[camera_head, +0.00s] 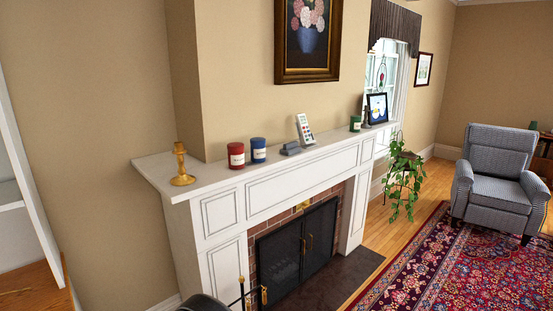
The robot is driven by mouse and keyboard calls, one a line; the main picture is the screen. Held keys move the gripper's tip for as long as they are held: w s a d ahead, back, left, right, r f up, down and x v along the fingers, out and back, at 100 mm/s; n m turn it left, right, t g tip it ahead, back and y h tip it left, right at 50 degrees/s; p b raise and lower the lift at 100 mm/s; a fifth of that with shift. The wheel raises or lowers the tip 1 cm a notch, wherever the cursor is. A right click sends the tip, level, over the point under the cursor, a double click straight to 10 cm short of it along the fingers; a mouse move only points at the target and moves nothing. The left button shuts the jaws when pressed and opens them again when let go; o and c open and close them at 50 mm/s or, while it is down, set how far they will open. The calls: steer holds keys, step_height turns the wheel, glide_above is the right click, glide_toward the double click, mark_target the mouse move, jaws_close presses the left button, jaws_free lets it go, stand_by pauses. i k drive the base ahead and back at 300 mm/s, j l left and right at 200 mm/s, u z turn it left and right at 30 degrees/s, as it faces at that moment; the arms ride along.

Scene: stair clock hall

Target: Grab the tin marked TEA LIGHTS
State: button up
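Three tins with pale labels stand upright on the white mantel shelf (215,178). The red tin (236,155) and the blue tin (258,150) stand close together near the left part of the shelf. The green tin (355,123) stands farther off to the right, near a framed picture. The lettering on all three labels is too small to read, so I cannot tell which one says TEA LIGHTS. My gripper is not in view.
A brass candlestick (181,166) stands at the shelf's left end. A grey object (290,149) and a white remote-like device (305,130) sit between the blue and green tins. Below are a fireplace screen (297,252) and fire tools. A trailing plant (404,175) and armchair (495,180) stand right.

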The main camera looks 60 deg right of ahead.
mark_target(236, 153)
steer(key=k+l+z, duration=0.25)
steer(key=l+z, duration=0.25)
steer(key=l, duration=0.7)
steer(key=l+z, duration=0.5)
steer(key=l, duration=1.3)
steer(key=i+l, duration=0.15)
steer(key=l, duration=0.5)
steer(key=i+l+u, duration=0.35)
steer(key=l, duration=1.05)
steer(key=i+l+u, duration=0.1)
steer(key=l+u, duration=0.2)
steer(key=l, duration=1.1)
steer(key=l+u, duration=0.35)
steer(key=l, duration=1.1)
steer(key=i+j, duration=0.1)
steer(key=j, duration=0.45)
steer(key=i+j, duration=0.1)
steer(key=j, duration=0.5)
steer(key=i+j, duration=0.1)
steer(key=j, duration=0.45)
steer(key=i+j, duration=0.1)
steer(key=j, duration=0.45)
steer(key=i+j, duration=0.1)
steer(key=j, duration=0.5)
steer(key=i+j, duration=0.1)
steer(key=j, duration=0.45)
